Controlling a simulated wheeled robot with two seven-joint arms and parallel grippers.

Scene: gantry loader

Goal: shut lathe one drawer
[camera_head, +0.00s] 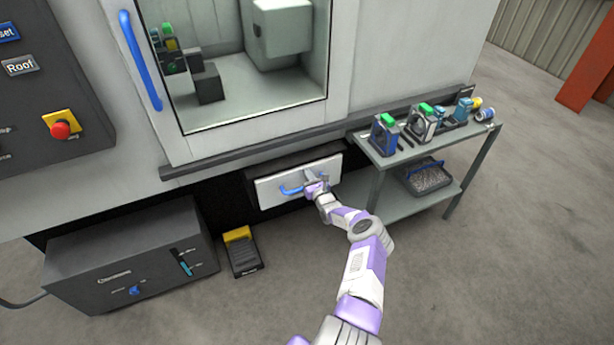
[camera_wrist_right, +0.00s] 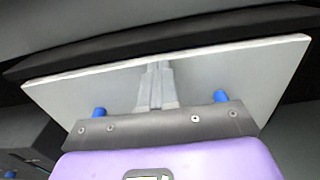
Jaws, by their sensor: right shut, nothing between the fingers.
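The lathe's drawer (camera_head: 270,190) has a pale front panel with a blue bar handle (camera_head: 291,190), below the machine's window. A narrow dark gap shows above the panel, and I cannot tell whether the drawer is fully shut. My right gripper (camera_head: 311,176) is shut and empty, at the drawer front just right of the handle. In the right wrist view the shut fingers (camera_wrist_right: 155,85) point at the panel (camera_wrist_right: 215,70), with blue handle ends (camera_wrist_right: 221,96) showing on either side. Contact is hard to tell. My left gripper is not in view.
A coolant box (camera_head: 130,260) and a yellow-and-black foot pedal (camera_head: 242,252) stand on the floor to the left. A blue door handle (camera_head: 141,62) is above. Open floor lies in front.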

